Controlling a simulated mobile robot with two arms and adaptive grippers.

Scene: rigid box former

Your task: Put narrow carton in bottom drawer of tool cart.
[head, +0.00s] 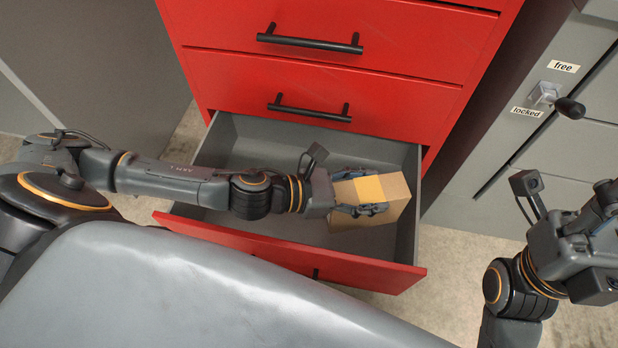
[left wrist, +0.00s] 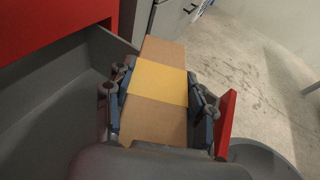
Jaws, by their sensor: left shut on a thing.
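The narrow carton (head: 396,195) is brown with a yellow band. It is in or just over the right part of the open bottom drawer (head: 260,137) of the red tool cart (head: 330,82). I cannot tell whether it touches the drawer floor. My left gripper (head: 362,192) is shut on the carton, with a finger on each side. The left wrist view shows the carton (left wrist: 158,122) between the fingers, beside the drawer's grey wall (left wrist: 50,120). My right gripper (head: 598,215) is at the right edge, away from the cart; its fingers are not clear.
Two closed red drawers with black handles (head: 310,40) are above the open one. A grey cabinet (head: 545,165) with a lever (head: 568,107) and "free" and "locked" labels stands to the right. The left part of the drawer looks empty.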

